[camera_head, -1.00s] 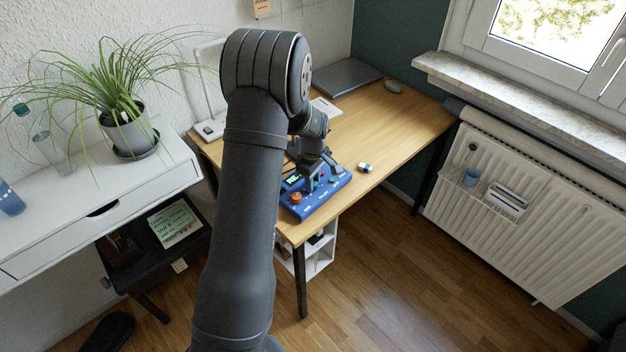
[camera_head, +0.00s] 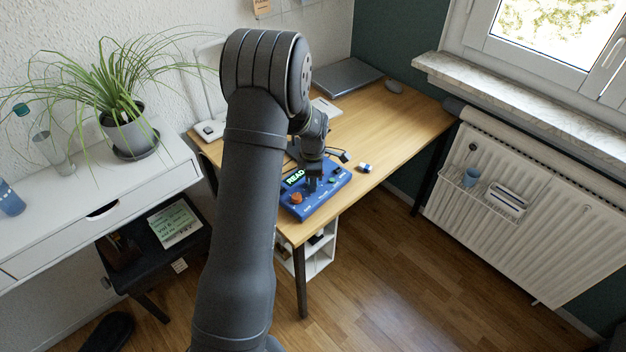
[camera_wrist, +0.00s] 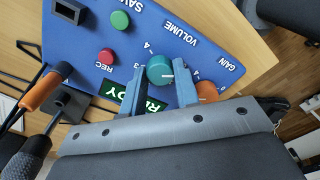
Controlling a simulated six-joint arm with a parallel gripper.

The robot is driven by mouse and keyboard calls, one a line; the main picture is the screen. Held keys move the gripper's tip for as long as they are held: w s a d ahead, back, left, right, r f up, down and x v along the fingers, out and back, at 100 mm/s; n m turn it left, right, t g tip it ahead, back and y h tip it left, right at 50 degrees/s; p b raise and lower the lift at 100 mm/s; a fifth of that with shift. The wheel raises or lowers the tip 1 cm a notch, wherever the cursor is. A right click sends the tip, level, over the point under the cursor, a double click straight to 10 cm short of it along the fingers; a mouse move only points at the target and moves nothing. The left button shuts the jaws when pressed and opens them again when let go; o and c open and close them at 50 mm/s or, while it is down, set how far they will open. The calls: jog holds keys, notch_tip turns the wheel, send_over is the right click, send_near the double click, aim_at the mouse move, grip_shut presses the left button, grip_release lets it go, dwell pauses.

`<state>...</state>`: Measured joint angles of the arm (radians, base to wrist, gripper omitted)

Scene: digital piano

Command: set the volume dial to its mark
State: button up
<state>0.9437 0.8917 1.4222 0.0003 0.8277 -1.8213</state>
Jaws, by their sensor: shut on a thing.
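The blue device (camera_head: 322,203) lies near the front edge of the wooden desk. In the wrist view its teal volume dial (camera_wrist: 160,70) sits under the upside-down word VOLUME, with a white pointer line toward the picture's right. Small scale numbers show beside it, but I cannot make out the mark. My gripper (camera_wrist: 163,80) is shut on the volume dial, with one finger on each side. In the head view my gripper (camera_head: 313,185) points down onto the device and hides this dial.
An orange gain dial (camera_wrist: 207,90) stands close beside one finger. A red REC button (camera_wrist: 107,56), a green button (camera_wrist: 120,20) and a lit display (camera_wrist: 150,106) are also on the device. Plugged cables (camera_wrist: 40,92) run at its edge. A small blue-white object (camera_head: 365,168) lies nearby.

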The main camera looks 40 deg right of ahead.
dwell(0.3)
jog(key=o, duration=1)
jog(key=shift+c, duration=0.2)
jog(key=shift+r, duration=0.1)
notch_tip(320, 180, up, 17)
jog(key=shift+r, duration=0.15)
notch_tip(320, 180, down, 18)
jog(key=shift+r, duration=0.25)
